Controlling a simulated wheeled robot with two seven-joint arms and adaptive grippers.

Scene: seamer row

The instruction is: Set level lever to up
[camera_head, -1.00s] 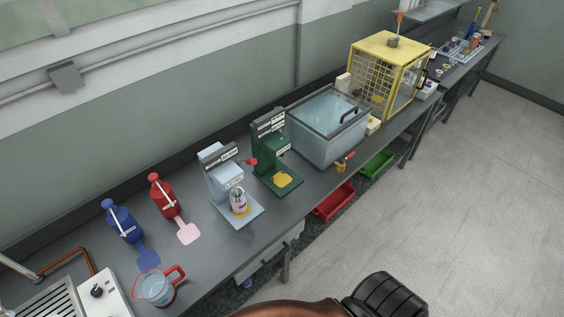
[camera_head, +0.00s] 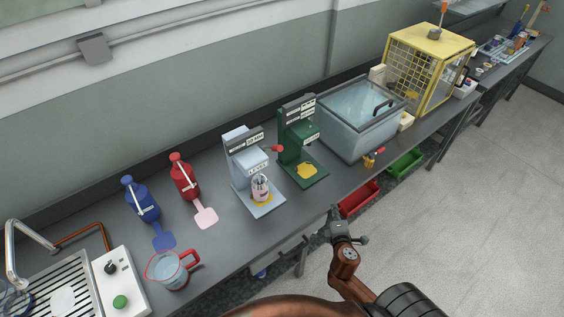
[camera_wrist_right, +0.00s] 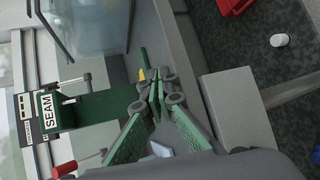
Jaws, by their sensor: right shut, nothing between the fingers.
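A pale blue machine (camera_head: 240,160) stands on the bench with a can (camera_head: 260,187) on its base. A lever with a red knob (camera_head: 277,149) sticks out from its right side. My right gripper (camera_head: 335,212) is shut and empty near the bench's front edge, apart from both machines. My left gripper is out of view.
A glass-lidded tank (camera_head: 355,135) and a yellow cage (camera_head: 408,65) stand further right. Red (camera_head: 358,199) and green (camera_head: 405,163) bins sit below the bench edge.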

